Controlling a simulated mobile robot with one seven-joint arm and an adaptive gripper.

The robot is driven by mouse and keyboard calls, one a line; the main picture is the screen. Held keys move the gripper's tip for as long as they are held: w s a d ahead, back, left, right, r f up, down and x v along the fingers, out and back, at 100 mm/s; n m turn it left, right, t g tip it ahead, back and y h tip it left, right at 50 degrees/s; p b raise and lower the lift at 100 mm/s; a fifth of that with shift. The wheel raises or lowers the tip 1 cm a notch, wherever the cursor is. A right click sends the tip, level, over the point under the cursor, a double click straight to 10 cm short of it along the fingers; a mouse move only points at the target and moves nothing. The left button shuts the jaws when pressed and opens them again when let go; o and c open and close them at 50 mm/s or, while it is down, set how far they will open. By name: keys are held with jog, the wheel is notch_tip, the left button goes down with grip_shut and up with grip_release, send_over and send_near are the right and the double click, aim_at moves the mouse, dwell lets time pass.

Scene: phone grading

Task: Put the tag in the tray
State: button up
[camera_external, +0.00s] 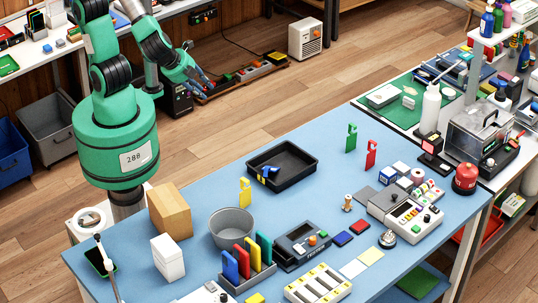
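Three upright tags stand on the blue table: a yellow tag (245,191) left of the tray, a green tag (351,138) and a red tag (371,155) to its right. A black tray (297,166) lies near the table's far edge. A small blue and yellow object (268,172) is in the tray's left part; I cannot tell what it is. My gripper (206,84) is up and away from the table, beyond its far left side. Its dark fingers look spread, with nothing visible between them.
A grey round bin (231,228), a cardboard box (170,211) and a white box (168,257) stand on the left. A rack of coloured cases (247,262) and devices fill the front. A grey machine (405,210) is at right.

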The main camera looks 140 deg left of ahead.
jog(key=s+d+r+n+t+h, duration=0.2)
jog(key=d+r, duration=0.4)
jog(key=d, duration=0.3)
jog(key=s+d+r+n+t+h, duration=0.2)
jog(key=d+r+h, duration=0.3)
jog(key=d, duration=0.4)
jog(key=shift+r+n+t, duration=0.4)
jog(key=shift+r+t, duration=0.3)
jog(key=shift+t, duration=0.1)
